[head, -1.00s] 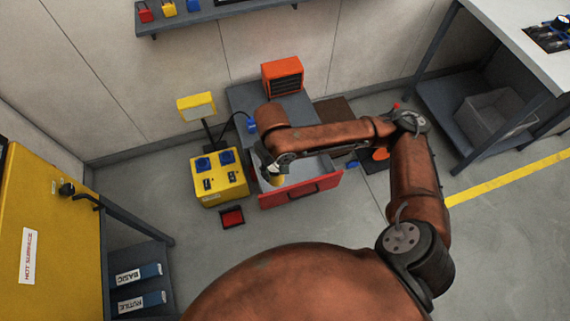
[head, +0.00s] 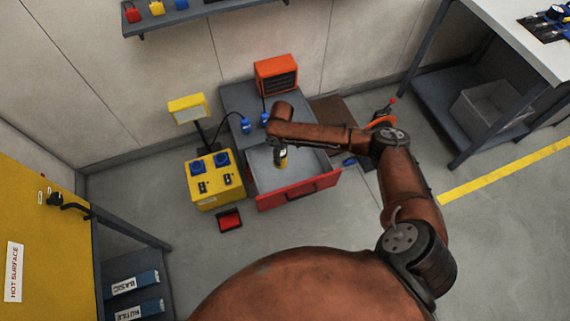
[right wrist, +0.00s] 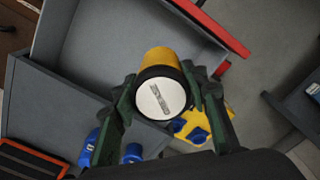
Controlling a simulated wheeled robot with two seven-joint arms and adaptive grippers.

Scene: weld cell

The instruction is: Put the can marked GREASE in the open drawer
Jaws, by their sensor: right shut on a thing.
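The can (head: 281,157) is yellow with a dark band. In the right wrist view, the can (right wrist: 163,75) shows a pale lid with a printed label too blurred to read. My right gripper (right wrist: 165,95) is shut on it, one dark green finger on each side. In the head view, the right gripper is mostly hidden by its own arm. The open drawer (head: 297,189) has a red front and a grey inside. The can is over or within its opening; I cannot tell whether it touches the bottom. My left gripper is not in view.
The grey cabinet top (head: 235,98) behind the drawer bears an orange heater-like box (head: 276,76) and blue items (head: 246,125). A yellow box (head: 215,183) with blue sockets stands close left of the drawer. A red pedal (head: 229,220) lies on the floor.

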